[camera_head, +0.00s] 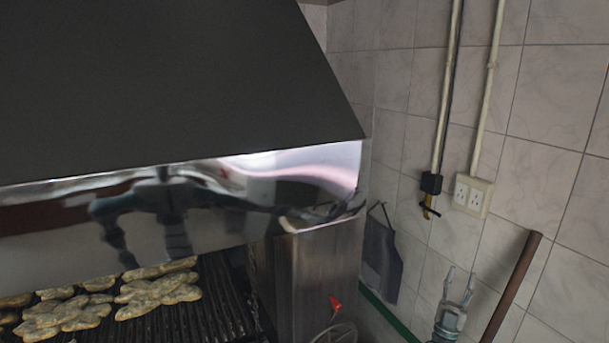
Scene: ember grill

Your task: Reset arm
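My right gripper (460,284) shows at the lower right of the head view, pointing up. Its two fingers stand apart with nothing between them, so it is open and empty. It appears in front of the tiled wall, clear of the grill. My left gripper is not in view; only a dark, blurred reflection of my body shows in the shiny hood edge.
A large dark hood (170,80) with a shiny metal rim hangs over the grill (205,315), which bears several pieces of food (160,290). A steel cabinet (315,270) stands beside it. A brown pole (512,285) leans right of my gripper. A socket (472,195) is on the wall.

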